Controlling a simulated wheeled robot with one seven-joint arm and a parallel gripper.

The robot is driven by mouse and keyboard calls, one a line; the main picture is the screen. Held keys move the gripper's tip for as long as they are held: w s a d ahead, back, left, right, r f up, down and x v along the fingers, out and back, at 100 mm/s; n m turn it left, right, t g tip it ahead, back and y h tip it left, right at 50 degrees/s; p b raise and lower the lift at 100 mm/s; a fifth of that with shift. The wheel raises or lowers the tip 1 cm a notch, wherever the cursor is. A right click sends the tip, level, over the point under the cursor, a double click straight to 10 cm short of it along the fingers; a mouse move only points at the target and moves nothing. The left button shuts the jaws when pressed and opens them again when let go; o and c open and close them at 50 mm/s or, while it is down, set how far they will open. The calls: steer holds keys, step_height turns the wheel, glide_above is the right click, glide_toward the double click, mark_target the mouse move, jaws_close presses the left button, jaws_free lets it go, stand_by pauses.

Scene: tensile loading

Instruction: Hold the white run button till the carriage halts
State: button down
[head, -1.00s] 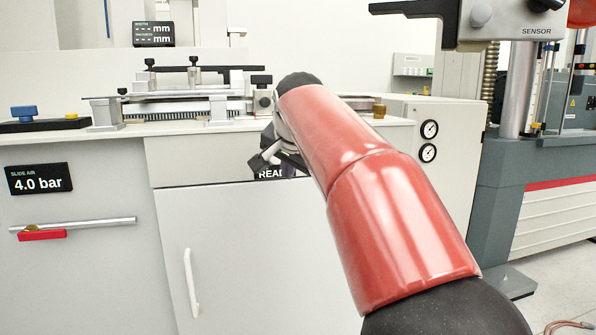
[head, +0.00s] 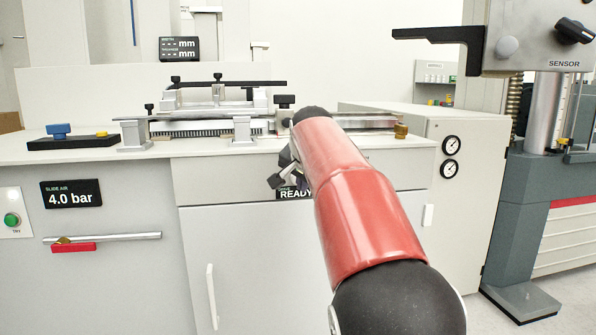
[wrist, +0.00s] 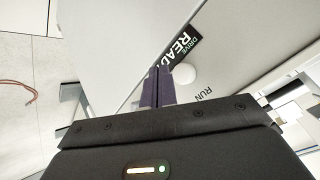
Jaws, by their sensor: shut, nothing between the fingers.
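The white run button (wrist: 184,76) is a round disc on the pale panel in the wrist view, between the word RUN and the black DRIVE READY display (wrist: 180,50). My gripper (wrist: 160,71) is shut and empty, its fingertips just left of the button in that view. I cannot tell whether they touch it. In the head view my gripper (head: 283,170) is at the cabinet front, partly behind my red arm, beside the READY display (head: 295,193); the button is hidden there. The carriage (head: 217,96) appears to be the slide assembly on the bench top.
A 4.0 bar slide air display (head: 71,193) and a green TRY button (head: 12,220) are on the left front. A bar with a red tag (head: 73,246) sticks out below. A grey testing machine (head: 530,200) stands at the right. The millimetre display (head: 179,49) shows dashes.

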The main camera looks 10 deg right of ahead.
steer(key=shift+w+p, duration=0.5)
steer(key=shift+w, duration=0.45)
steer(key=shift+w+p, duration=0.15)
steer(key=shift+p, duration=0.15)
stand_by(1.2)
steer(key=shift+w, duration=0.25)
